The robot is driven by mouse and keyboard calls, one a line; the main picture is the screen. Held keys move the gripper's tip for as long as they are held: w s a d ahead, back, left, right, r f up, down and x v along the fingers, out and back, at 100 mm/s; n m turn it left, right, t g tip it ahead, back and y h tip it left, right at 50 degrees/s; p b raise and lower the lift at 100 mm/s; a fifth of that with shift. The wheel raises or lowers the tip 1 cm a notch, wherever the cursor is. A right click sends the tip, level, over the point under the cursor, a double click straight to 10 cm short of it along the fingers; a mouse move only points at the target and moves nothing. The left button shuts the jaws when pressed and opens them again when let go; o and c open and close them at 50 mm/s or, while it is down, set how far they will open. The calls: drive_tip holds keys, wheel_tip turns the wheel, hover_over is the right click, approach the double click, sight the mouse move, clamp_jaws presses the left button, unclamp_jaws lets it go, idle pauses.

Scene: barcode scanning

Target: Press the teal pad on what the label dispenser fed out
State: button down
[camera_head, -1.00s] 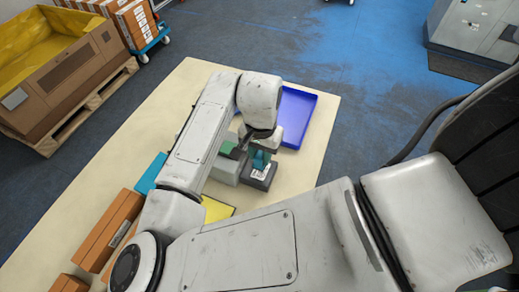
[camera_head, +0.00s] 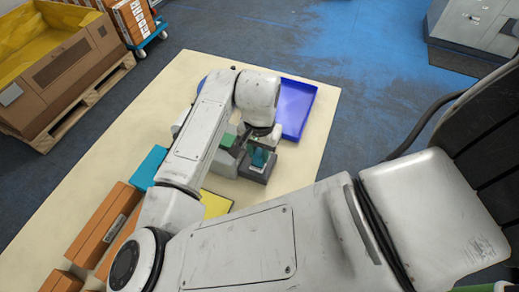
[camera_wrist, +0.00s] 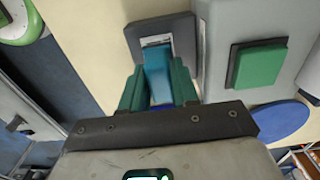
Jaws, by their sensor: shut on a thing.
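My gripper (camera_head: 258,150) is shut on the teal pad (camera_head: 258,158), a block that also shows between my green fingers in the wrist view (camera_wrist: 157,78). The pad's far end is over the dark feed plate (camera_wrist: 180,47) of the label dispenser (camera_wrist: 220,45). A white label (camera_wrist: 146,41) lies on that plate, and its edge shows beside the pad. I cannot tell whether the pad touches it. The dispenser is a grey box with a green button (camera_wrist: 259,64). In the head view my arm hides part of the dispenser.
A blue tray (camera_head: 296,108) stands behind the dispenser. A blue disc (camera_wrist: 283,121) lies beside the dispenser. A yellow sheet (camera_head: 215,205), a cyan box (camera_head: 147,168) and brown boxes (camera_head: 102,228) are on the near left of the cream table (camera_head: 140,125).

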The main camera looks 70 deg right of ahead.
sight(260, 150)
drive_tip(key=shift+f+b, duration=0.35)
drive_tip(key=shift+f, duration=0.35)
idle(1.5)
wheel_tip(260, 150, up, 5)
drive_tip(key=p, duration=0.4)
drive_tip(key=shift+f, duration=0.1)
drive_tip(key=shift+r+p, duration=0.45)
drive_tip(key=shift+r, duration=0.7)
